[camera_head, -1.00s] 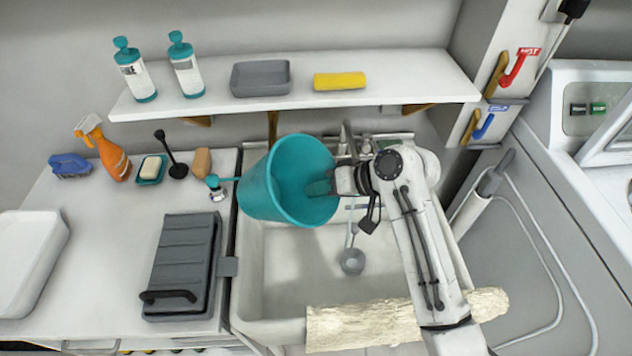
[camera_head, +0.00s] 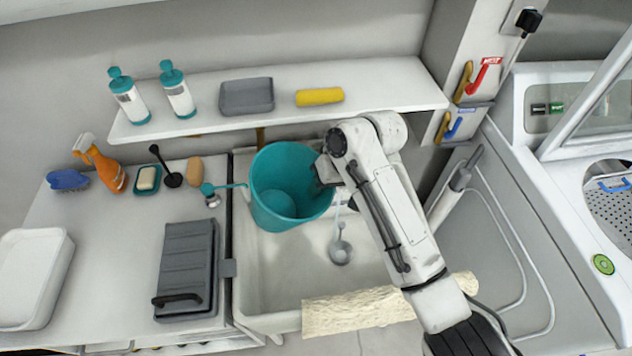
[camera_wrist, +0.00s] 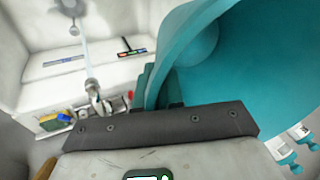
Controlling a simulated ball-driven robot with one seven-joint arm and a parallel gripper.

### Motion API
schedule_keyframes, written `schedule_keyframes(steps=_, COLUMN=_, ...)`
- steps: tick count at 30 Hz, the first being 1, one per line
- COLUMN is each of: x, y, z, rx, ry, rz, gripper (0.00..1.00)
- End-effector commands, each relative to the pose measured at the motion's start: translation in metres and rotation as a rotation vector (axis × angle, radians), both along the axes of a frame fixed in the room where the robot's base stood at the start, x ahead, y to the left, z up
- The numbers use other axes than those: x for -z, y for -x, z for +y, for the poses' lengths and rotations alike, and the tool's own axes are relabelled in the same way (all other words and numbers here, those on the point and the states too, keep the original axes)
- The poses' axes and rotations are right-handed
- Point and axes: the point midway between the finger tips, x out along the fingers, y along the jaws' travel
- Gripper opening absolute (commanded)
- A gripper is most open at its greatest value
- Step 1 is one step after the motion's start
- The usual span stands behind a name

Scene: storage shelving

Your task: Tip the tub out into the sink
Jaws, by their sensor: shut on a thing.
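The teal tub (camera_head: 265,208) is held over the back left of the sink (camera_head: 278,268). Its mouth faces up and leans somewhat toward the camera. Its round bottom shows inside and I see no loose objects there. My gripper (camera_head: 324,172) is shut on the tub's right rim, its fingers partly hidden by my wrist. In the wrist view, the teal tub wall (camera_wrist: 250,75) fills the upper right, right at my gripper (camera_wrist: 150,95). A thin pale line runs down from the tap area to the round grey drain (camera_head: 340,252); I cannot tell if it is water.
A shelf (camera_head: 385,92) with two bottles, a grey box and a yellow roll hangs behind the sink. Left is a counter (camera_head: 110,265) with a grey rack (camera_head: 185,268), a spray bottle and a brush. A cream towel (camera_head: 345,312) hangs over the sink's front.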

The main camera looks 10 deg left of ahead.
Motion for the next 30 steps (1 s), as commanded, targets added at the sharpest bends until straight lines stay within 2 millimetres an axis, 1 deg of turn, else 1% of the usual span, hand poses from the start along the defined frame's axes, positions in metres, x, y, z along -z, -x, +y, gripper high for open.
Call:
schedule_keyframes(steps=1, x=-0.008, y=0.000, z=-0.001, rx=-0.001, ry=0.018, rz=0.005, gripper=0.00)
schedule_keyframes(steps=7, x=-0.016, y=0.001, z=-0.005, rx=-0.004, ry=0.098, rz=0.022, gripper=0.00)
schedule_keyframes(steps=18, x=-0.044, y=0.004, z=-0.017, rx=-0.001, ry=0.296, rz=0.072, gripper=0.00)
schedule_keyframes(steps=24, x=-0.052, y=0.005, z=-0.021, rx=-0.002, ry=0.355, rz=0.087, gripper=0.00)
schedule_keyframes(steps=30, x=-0.054, y=0.006, z=-0.022, rx=0.000, ry=0.372, rz=0.092, gripper=0.00)
